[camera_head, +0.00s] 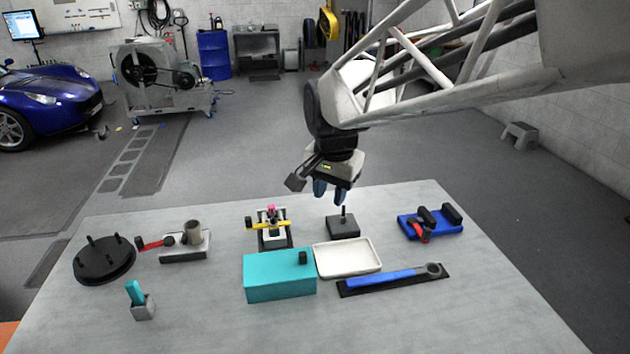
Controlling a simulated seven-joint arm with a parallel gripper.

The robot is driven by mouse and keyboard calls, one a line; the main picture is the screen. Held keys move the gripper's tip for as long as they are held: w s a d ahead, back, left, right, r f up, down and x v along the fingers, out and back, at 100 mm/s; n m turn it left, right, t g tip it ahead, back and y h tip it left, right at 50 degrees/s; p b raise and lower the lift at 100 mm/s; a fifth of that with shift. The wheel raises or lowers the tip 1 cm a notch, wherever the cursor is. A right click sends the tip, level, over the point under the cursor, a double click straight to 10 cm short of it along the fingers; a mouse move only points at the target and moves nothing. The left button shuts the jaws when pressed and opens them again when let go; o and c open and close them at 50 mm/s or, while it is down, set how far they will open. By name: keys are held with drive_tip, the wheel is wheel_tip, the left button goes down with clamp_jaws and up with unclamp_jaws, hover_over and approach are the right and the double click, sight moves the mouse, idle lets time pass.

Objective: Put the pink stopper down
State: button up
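A small pink piece (271,209), which looks like the pink stopper, sits on top of a small fixture (275,238) with a yellow bar (268,225) at the back middle of the table. My gripper (330,194) hangs to the right of it and higher, pointing down. Its two blue fingertips are apart, with nothing visible between them. Below the gripper is a dark square block (343,230) with an upright peg; the fingertips are above the peg and look clear of it.
A teal box (280,280) and a white tray (348,270) stand in front. A blue-handled wrench (385,278) lies on a black strip. A black pegged disc (104,270) is left, a blue base (432,229) right. The table's (420,320) front right is clear.

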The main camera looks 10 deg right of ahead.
drive_tip(key=s+d+f+n, duration=0.1)
drive_tip(key=s+n, duration=0.1)
drive_tip(key=s, duration=0.4)
drive_tip(key=s+d+f+n, duration=0.1)
drive_tip(key=s+d+n, duration=0.1)
drive_tip(key=s, duration=0.4)
drive_tip(key=s+d+f+n+t, duration=0.1)
drive_tip(key=s+n, duration=0.2)
drive_tip(key=s, duration=0.4)
drive_tip(key=shift+d+f+n, duration=0.2)
drive_tip(key=shift+n, duration=0.2)
drive_tip(key=shift+s, duration=0.1)
